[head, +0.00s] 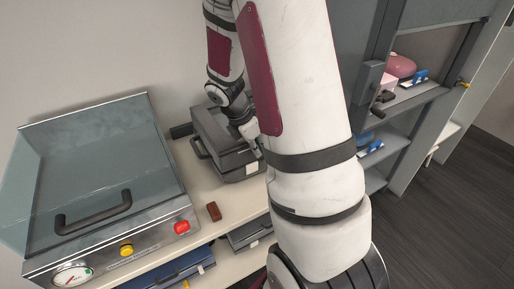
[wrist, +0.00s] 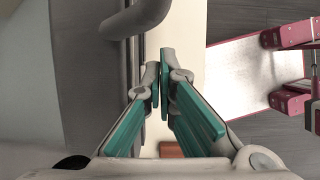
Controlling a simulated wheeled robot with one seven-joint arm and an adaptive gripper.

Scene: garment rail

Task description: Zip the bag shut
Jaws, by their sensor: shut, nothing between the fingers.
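A dark grey box-like thing with a handle and a white label (head: 222,150) stands on the counter beside my arm. It may be the bag, but I cannot make out a zip or a zip pull. In the wrist view, a large grey body with a rounded handle (wrist: 138,20) fills the left side and appears to be the same thing. My gripper (wrist: 165,58) has its teal-lined fingers together at the tips, with nothing between them. It is close beside the grey body; I cannot tell whether they touch. In the head view my arm partly hides the gripper.
A machine with a clear lid and black handle (head: 95,212) stands at left on the counter (head: 190,180). A small red-brown block (head: 214,211) lies in front of the grey thing. Blue and grey cases (head: 172,272) sit below. A grey shelf unit (head: 415,98) stands at right.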

